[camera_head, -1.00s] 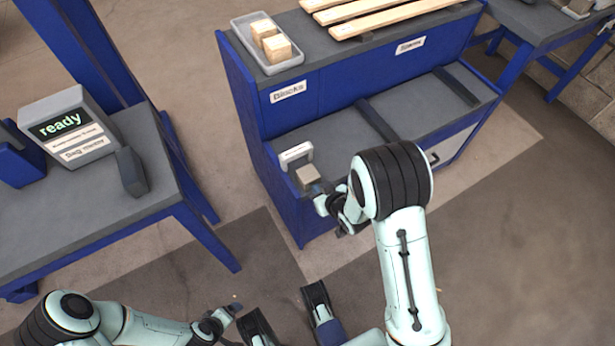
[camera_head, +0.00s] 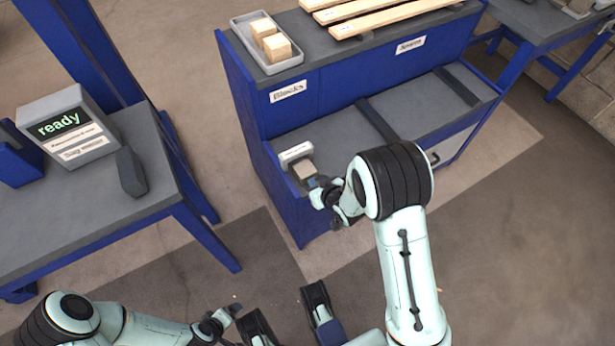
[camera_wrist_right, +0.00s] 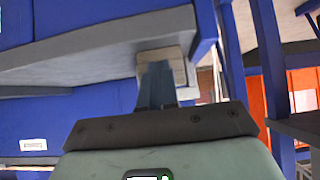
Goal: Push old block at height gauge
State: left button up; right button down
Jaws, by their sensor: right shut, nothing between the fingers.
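The old block (camera_head: 304,171), a small tan wooden block, sits on the left end of the bench's lower grey shelf. It is in the opening of the height gauge (camera_head: 296,152), a small light-coloured frame with a label. My right gripper (camera_head: 318,185) is shut, with its fingertips against or very close to the block's near side. In the right wrist view the shut fingers (camera_wrist_right: 157,85) point at the block (camera_wrist_right: 162,58) and hide part of it. My left gripper (camera_head: 228,314) is low in the head view, away from the bench; its jaws are too small to read.
A grey tray (camera_head: 246,46) with wooden blocks stands on the bench top beside several long boards (camera_head: 400,17). Dark dividers (camera_head: 377,121) cross the lower shelf. A table with a "ready" display (camera_head: 62,125) stands at left, with open floor between.

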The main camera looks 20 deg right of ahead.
pick_arm(q)
jog(key=shift+f+b, duration=0.35)
jog(key=shift+f, duration=0.1)
pick_arm(e)
jog(key=shift+w+a, duration=0.1)
jog(key=shift+w, duration=1.5)
jog(key=shift+s, duration=0.9)
pick_arm(q)
jog(key=shift+r+p, duration=0.4)
jog(key=shift+r, duration=0.1)
pick_arm(e)
jog(key=s, duration=0.4)
jog(key=shift+s+d, duration=0.1)
jog(key=shift+d, duration=0.1)
pick_arm(q)
jog(key=s+d+r+g+h+p, duration=0.1)
jog(key=s+d+r+g+p, duration=0.2)
jog(key=s+r+p, duration=0.4)
jog(key=shift+s+d+r+m, duration=0.3)
jog(key=shift+s+d+r, duration=0.35)
jog(key=shift+s, duration=0.45)
pick_arm(e)
send_near(310, 176)
jog(key=shift+s+r, duration=0.6)
jog(key=shift+r, duration=0.3)
jog(key=shift+s+r, duration=0.55)
jog(key=shift+r, duration=0.4)
